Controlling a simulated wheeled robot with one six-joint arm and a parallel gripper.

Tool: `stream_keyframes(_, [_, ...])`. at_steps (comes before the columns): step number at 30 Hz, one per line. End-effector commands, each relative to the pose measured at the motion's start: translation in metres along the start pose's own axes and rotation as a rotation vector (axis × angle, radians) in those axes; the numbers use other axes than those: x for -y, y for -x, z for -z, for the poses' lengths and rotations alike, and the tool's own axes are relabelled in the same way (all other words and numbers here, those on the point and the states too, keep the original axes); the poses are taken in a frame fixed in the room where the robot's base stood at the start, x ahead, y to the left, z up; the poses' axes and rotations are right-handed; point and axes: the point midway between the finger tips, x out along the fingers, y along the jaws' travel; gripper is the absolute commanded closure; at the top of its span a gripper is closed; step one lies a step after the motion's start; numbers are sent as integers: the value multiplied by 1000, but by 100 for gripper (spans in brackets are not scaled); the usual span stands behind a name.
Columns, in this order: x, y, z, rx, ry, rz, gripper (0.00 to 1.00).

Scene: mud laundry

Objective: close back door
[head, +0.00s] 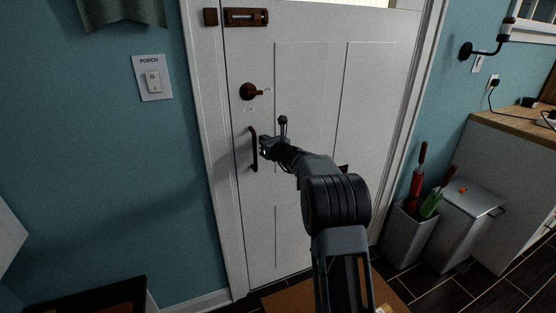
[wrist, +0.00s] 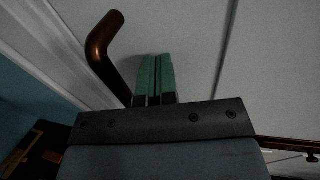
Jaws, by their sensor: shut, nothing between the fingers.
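The white panelled door (head: 305,90) stands in its white frame in the head view, with a thin dark line along its left edge. It looks flush or nearly so; I cannot tell whether it is latched. A brown bar handle (head: 253,150) is upright on its left side, with a brown knob or lever (head: 248,91) above it. My gripper (head: 264,144) is just right of the bar handle, close to the door face. In the wrist view its green fingers (wrist: 154,80) are together and empty, and the brown handle (wrist: 103,45) rises to their left.
A brown slide bolt (head: 246,17) sits high on the door, its keeper (head: 210,17) on the frame. A grey umbrella bin (head: 408,234) and a lidded bin (head: 463,225) stand right of the door. A labelled light switch (head: 153,80) is on the blue wall at left.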

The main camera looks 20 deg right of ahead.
Motion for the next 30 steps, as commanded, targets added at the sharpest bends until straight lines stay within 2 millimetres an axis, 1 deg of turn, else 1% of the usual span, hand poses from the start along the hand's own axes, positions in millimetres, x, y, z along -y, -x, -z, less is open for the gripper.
stream_keyframes(1, [1,13,2,5,1,6,100])
stream_keyframes(3, [1,32,-4,4,1,13,100])
stream_keyframes(6, [-4,54,-4,4,2,13,100])
stream_keyframes(12, [-16,87,-4,4,2,4,100])
stream_keyframes(18, [-20,106,-3,2,3,5,100])
stream_keyframes(23, [-21,112,-3,3,5,4,100])
stream_keyframes(26, [-22,113,-3,2,49,0,100])
stream_keyframes(28, [-30,114,5,-30,159,-43,100])
stream_keyframes(29, [-34,115,13,-55,213,-71,100])
stream_keyframes(30, [-42,118,26,-95,295,-118,100])
